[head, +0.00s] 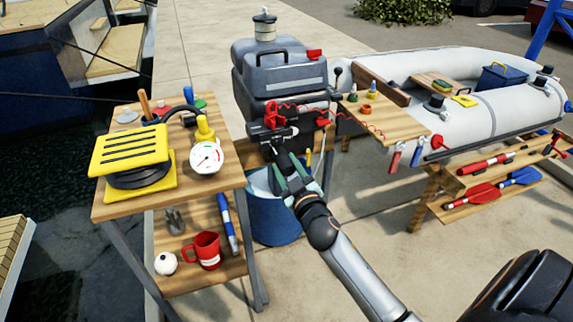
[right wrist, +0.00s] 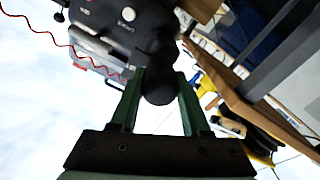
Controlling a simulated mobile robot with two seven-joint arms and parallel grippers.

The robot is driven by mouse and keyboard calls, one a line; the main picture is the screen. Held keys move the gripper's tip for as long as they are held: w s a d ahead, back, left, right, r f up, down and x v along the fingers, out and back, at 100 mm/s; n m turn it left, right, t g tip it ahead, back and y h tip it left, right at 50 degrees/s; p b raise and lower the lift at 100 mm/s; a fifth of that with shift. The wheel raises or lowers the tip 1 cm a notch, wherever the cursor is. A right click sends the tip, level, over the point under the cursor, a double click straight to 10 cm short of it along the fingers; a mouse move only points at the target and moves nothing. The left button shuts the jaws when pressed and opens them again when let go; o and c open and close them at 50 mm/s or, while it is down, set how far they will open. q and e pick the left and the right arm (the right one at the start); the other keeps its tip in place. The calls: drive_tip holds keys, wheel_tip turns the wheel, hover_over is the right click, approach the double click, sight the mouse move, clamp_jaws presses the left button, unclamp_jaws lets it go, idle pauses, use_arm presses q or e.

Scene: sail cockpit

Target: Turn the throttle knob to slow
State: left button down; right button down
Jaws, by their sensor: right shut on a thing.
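The grey outboard motor (head: 285,75) stands upright in the middle of the head view, with a black tiller part (head: 262,136) at its front. My right gripper (head: 284,164) reaches up to the lower end of this part. In the right wrist view, the green fingers of my right gripper (right wrist: 160,100) are on either side of a rounded black knob (right wrist: 160,87) and shut on it. I take it to be the throttle knob. Any slow marking on it cannot be made out. In the head view the knob is mostly hidden by the gripper. My left gripper is not in view.
A wooden stand (head: 110,210) at left carries a yellow pump (head: 130,150), a gauge (head: 206,157) and a red mug (head: 203,250). A blue bucket (head: 274,222) stands below the motor. A red coiled cord (head: 350,121) hangs right of it, near the wooden table (head: 405,122) and inflatable boat (head: 470,70).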

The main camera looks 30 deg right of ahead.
idle(0.3)
drive_tip(key=shift+c, duration=1.8)
unclamp_jaws()
drive_tip(key=v, duration=1.2)
drive_tip(key=shift+s, duration=0.3)
